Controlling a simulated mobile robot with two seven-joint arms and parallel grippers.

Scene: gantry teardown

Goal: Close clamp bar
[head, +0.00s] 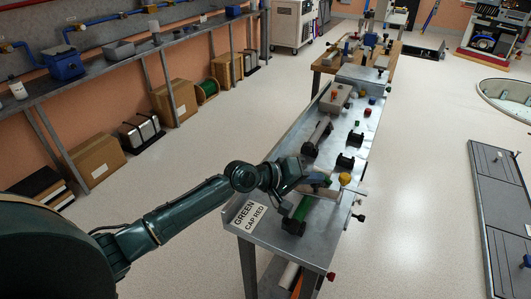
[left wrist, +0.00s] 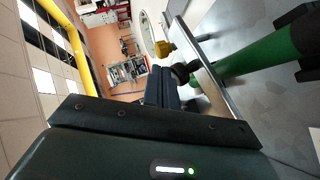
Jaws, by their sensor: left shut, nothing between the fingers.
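My left gripper (head: 318,181) is over the near end of the metal bench, shut and empty, beside the pale clamp bar (head: 328,193). In the left wrist view its dark fingers (left wrist: 162,88) are together, and the bar (left wrist: 212,92) runs just to their right. I cannot tell whether the fingers touch the bar. A green cylinder (head: 302,207) lies in black holders near the bar; it also shows in the left wrist view (left wrist: 257,55). A yellow knob (head: 345,178) sits beyond the gripper, with a dark knob (left wrist: 183,72) near the bar. My right gripper is out of view.
The bench (head: 275,228) carries a "GREEN CAP RED" label (head: 248,214) at its near corner. A wall shelf with boxes below runs along the left.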

